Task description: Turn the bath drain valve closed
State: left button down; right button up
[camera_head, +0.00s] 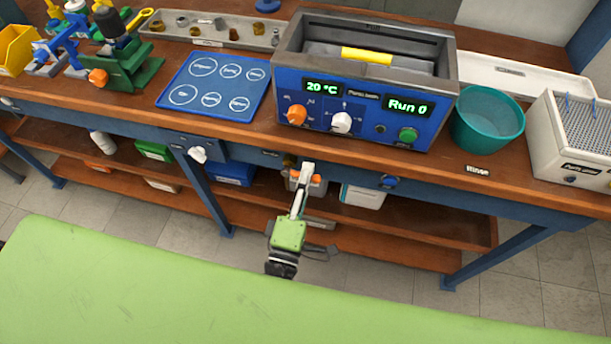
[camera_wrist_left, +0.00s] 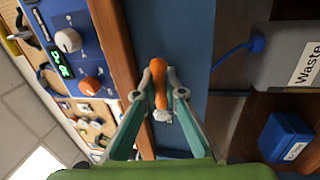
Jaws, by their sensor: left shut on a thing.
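The bath drain valve shows as an orange lever (camera_wrist_left: 160,92) with a pale metal piece at its lower end in the left wrist view, in front of the blue bench apron. In the head view only bits of its orange (camera_head: 317,178) show beside the fingers, below the bath's front. My left gripper (camera_head: 306,172) reaches up to the valve from below. In the left wrist view its two fingers (camera_wrist_left: 161,84) close on the lever from both sides. The fingers hide much of the valve in the head view. My right gripper is in neither view.
The blue bath unit (camera_head: 356,112) with knobs stands on the bench above. A white knob (camera_head: 198,154) sits on the apron to the left and a blue one (camera_head: 388,181) to the right. The waste container (camera_wrist_left: 282,55) and a blue box (camera_wrist_left: 286,137) are close by below.

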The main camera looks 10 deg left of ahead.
pick_arm(q)
jog(key=shift+r+n, duration=0.15)
jog(key=shift+n, duration=0.25)
jog(key=c, duration=2.1)
grip_release()
jog(key=s+f, duration=0.2)
jog(key=s, duration=0.9)
jog(key=shift+s+a+f, duration=0.2)
jog(key=shift+s, duration=0.2)
jog(key=shift+f, duration=0.1)
